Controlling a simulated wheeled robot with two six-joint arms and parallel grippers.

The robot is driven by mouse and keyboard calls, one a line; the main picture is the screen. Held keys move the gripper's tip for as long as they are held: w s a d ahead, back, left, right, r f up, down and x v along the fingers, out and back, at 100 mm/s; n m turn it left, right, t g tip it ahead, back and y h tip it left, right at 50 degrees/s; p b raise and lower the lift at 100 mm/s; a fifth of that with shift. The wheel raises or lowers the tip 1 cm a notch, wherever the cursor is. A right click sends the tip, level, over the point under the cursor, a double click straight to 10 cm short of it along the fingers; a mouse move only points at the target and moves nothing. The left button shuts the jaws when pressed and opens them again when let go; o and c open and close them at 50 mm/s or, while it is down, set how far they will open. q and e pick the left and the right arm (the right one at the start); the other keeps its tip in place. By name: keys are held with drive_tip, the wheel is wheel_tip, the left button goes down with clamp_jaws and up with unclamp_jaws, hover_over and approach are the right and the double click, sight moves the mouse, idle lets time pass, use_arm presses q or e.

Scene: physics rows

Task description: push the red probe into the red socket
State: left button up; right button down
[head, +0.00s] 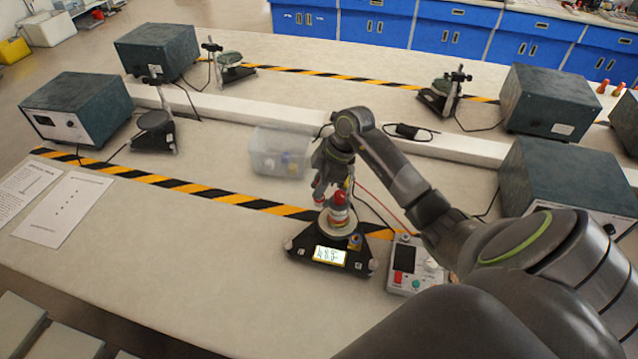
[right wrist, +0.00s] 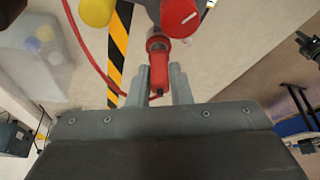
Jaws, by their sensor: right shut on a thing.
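My right gripper (head: 332,182) is shut on the red probe, low over the front of the middle of the bench. In the right wrist view the red probe (right wrist: 158,72) sits between the two finger pads, its round collar pointing away from the palm. A red round terminal (right wrist: 180,17), which looks like the red socket, is just beyond the probe's end. In the head view a red-topped part (head: 339,198) stands on a small black instrument (head: 330,256) with a lit display. Whether probe and socket touch cannot be told. My left gripper is not in view.
A yellow terminal (right wrist: 96,12) is beside the red one. A red cable runs close by. A clear bin (head: 280,153) stands behind left, and a small control box (head: 414,266) stands right of the instrument.

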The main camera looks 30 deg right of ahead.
drive_tip(key=shift+f+b, duration=0.3)
drive_tip(key=shift+f, duration=0.3)
idle(0.3)
drive_tip(key=c, duration=1)
unclamp_jaws()
wheel_tip(320, 180, up, 8)
drive_tip(key=p, duration=0.7)
drive_tip(key=shift+f, duration=0.15)
drive_tip(key=shift+f, duration=0.1)
